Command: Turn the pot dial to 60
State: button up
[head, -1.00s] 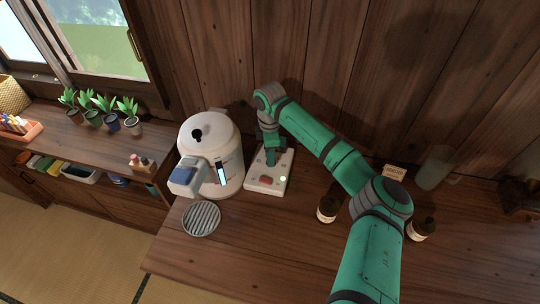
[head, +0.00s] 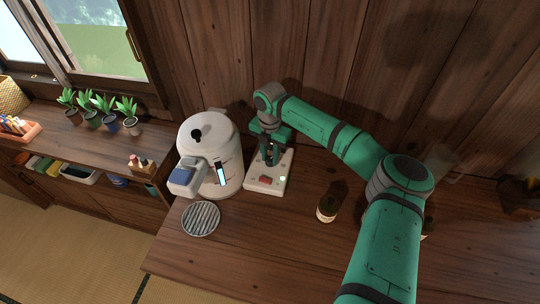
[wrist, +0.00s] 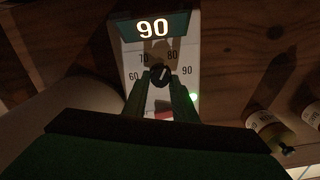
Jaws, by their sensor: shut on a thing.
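The dial (wrist: 159,76) is a small black round knob on a white panel (wrist: 188,58) with the numbers 60, 70, 80 and 90 around it. A display (wrist: 152,27) above it reads 90. In the wrist view my gripper (wrist: 161,80) has its two green fingers shut on the dial, one on each side. The knob's pale mark is small and its exact direction is hard to read. In the head view my gripper (head: 269,155) is over the white control panel (head: 255,184), hiding the dial. The white pot (head: 228,150) stands directly left of the panel.
A round grey slatted disc (head: 201,218) lies in front of the pot. A dark bottle (head: 327,209) stands right of the panel, with another partly behind my arm. The panel has a red button (head: 265,181) and a lit green light (head: 282,179). A wooden wall is close behind.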

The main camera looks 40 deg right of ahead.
jog(key=n, duration=0.3)
jog(key=shift+d+r+n, duration=0.15)
jog(key=shift+d+n, duration=0.2)
jog(key=shift+n, duration=0.05)
jog(key=n, duration=0.3)
jog(key=shift+n, duration=0.3)
jog(key=n, duration=0.6)
jog(key=shift+d, duration=0.1)
jog(key=n, duration=0.5)
jog(key=shift+w+n, duration=0.15)
jog(key=shift+n, duration=0.25)
jog(key=n, duration=0.4)
jog(key=shift+r+n, duration=0.1)
jog(key=shift+n, duration=0.2)
jog(key=shift+w, duration=0.1)
jog(key=o, duration=1.1)
jog(key=shift+c, duration=0.2)
